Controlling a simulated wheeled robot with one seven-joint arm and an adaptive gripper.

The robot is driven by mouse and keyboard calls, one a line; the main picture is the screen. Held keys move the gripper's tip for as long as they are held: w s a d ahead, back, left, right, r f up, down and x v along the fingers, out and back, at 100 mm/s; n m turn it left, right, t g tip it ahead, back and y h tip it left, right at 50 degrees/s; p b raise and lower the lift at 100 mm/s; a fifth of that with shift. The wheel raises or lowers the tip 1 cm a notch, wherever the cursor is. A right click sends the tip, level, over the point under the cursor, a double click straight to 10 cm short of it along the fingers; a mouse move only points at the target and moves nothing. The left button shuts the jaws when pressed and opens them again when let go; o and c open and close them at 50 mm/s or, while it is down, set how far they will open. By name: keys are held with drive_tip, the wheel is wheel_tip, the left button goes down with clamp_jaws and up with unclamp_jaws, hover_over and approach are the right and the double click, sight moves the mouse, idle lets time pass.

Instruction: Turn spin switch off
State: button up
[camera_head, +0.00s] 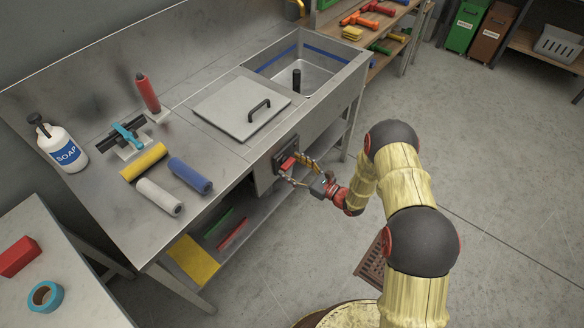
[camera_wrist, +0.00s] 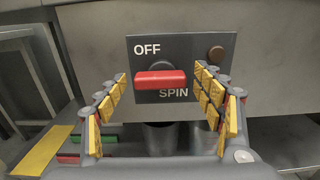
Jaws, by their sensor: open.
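The spin switch has a red bar handle (camera_wrist: 160,79) on a dark plate (camera_wrist: 215,75) at the front of the metal sink bench. The handle lies about level, with "OFF" printed above it to the left and "SPIN" below it to the right. In the head view the red handle (camera_head: 287,163) shows small beside my fingers. My gripper (camera_wrist: 161,75) is open, with one yellow-padded finger on each side of the handle. Gaps show between both fingers and the handle in the wrist view. In the head view my gripper (camera_head: 302,174) is at the switch box.
The bench top (camera_head: 90,100) carries a soap bottle (camera_head: 62,145), several rollers and a lidded basin (camera_head: 240,105). A lower shelf (camera_head: 245,235) lies under the switch. A brown round button (camera_wrist: 216,53) is at the plate's upper right. Open floor lies right of my arm.

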drive_tip(key=shift+c, duration=1.2)
drive_tip(key=c, duration=0.9)
